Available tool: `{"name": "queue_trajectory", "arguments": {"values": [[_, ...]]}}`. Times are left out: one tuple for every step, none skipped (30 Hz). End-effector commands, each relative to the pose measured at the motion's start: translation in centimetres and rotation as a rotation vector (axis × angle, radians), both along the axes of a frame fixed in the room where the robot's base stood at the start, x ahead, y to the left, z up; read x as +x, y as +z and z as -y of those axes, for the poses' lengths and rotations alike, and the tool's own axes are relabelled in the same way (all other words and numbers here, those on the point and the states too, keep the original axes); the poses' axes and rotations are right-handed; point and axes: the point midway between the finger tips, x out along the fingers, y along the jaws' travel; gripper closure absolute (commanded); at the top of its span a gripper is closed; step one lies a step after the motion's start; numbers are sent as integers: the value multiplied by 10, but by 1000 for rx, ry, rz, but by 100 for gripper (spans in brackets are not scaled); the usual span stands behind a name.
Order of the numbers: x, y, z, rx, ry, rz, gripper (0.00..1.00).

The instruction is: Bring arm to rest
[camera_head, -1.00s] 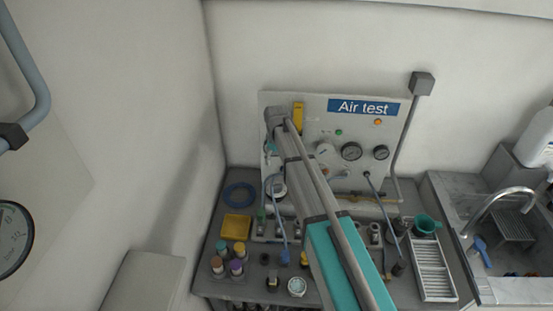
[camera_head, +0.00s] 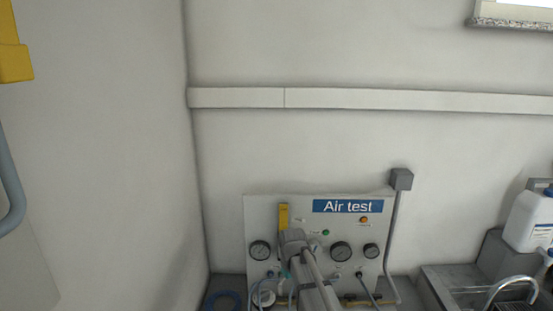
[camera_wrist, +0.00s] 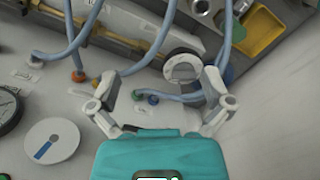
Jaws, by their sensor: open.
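My gripper (camera_wrist: 160,82) shows in the wrist view with its two fingers spread wide and nothing between them. It is in front of the grey air test panel (camera_wrist: 30,95), among blue hoses (camera_wrist: 75,35) and their fittings. A pale round part (camera_wrist: 183,68) shows just beyond the fingertips; I cannot tell how far off. In the head view my arm reaches up toward the panel (camera_head: 290,212) and its end covers part of the panel's middle. The fingers cannot be made out there.
The panel carries an "Air test" sign (camera_head: 348,206), gauges (camera_head: 341,251) and a yellow part (camera_head: 283,217). A grey pipe (camera_head: 394,235) runs down its right side. A sink tap (camera_head: 512,283) and white jug (camera_head: 530,220) are at right. A yellow tray (camera_wrist: 262,30) shows in the wrist view.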

Motion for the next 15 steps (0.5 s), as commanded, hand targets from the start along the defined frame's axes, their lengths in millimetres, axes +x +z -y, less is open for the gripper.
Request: {"name": "queue_trajectory", "arguments": {"values": [[-30, -9, 21, 0, -53, 0, 0], [-41, -12, 30, 0, -86, 0, 0], [-56, -15, 42, 0, -128, 0, 0], [-66, -17, 51, 0, -159, 0, 0], [-78, -20, 59, 0, -191, 0, 0], [-92, -23, 69, 0, -232, 0, 0], [-103, -25, 77, 0, -262, 0, 0], [-113, -27, 84, 0, -291, 0, 0], [-126, -30, 92, 0, -327, 0, 0], [-134, -32, 97, 0, -352, 0, 0], [-142, -33, 102, 0, -376, 0, 0], [-152, -35, 108, 0, -404, 0, 0], [-158, -36, 111, 0, -423, 0, 0], [-163, -37, 115, 0, -439, 0, 0], [-169, -38, 118, -1, -457, 1, 0]]}}
